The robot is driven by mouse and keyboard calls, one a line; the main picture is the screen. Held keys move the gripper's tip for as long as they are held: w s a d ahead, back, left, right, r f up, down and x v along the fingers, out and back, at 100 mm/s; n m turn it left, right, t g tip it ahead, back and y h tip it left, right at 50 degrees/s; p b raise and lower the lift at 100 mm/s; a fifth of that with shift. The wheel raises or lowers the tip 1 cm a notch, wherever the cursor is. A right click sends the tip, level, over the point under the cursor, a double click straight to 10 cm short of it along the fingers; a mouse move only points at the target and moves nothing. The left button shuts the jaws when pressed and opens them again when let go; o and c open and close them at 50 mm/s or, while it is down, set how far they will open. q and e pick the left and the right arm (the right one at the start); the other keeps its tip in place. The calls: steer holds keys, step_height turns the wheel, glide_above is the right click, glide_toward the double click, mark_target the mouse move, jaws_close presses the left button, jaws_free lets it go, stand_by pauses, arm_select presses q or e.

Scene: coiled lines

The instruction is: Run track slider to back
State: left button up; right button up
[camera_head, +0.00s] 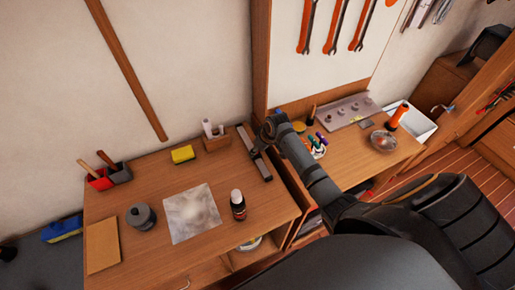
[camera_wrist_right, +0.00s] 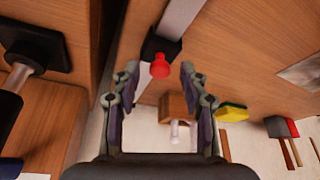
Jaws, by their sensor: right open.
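The track (camera_head: 265,172) is a narrow grey rail on the right side of the wooden desk, running front to back. In the right wrist view, the pale rail (camera_wrist_right: 181,18) carries a black slider block (camera_wrist_right: 157,47) with a red knob (camera_wrist_right: 160,67). My right gripper (camera_wrist_right: 158,72) is open, with one finger on each side of the knob; I cannot tell whether either touches it. In the head view, my right arm reaches in from the right and its gripper (camera_head: 262,142) covers part of the track. My left gripper is not in view.
A wooden block with white cylinders (camera_head: 215,138) and a yellow sponge (camera_head: 183,154) lie left of the track. A dark bottle (camera_head: 238,205) stands in front, beside a pale sheet (camera_head: 191,213). A tall wooden panel (camera_head: 260,60) rises behind the track.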

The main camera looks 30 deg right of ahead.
steer(key=shift+c, duration=1.2)
jaws_close()
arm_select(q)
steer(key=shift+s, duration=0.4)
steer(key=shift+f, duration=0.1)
arm_select(e)
steer(key=shift+w, duration=0.1)
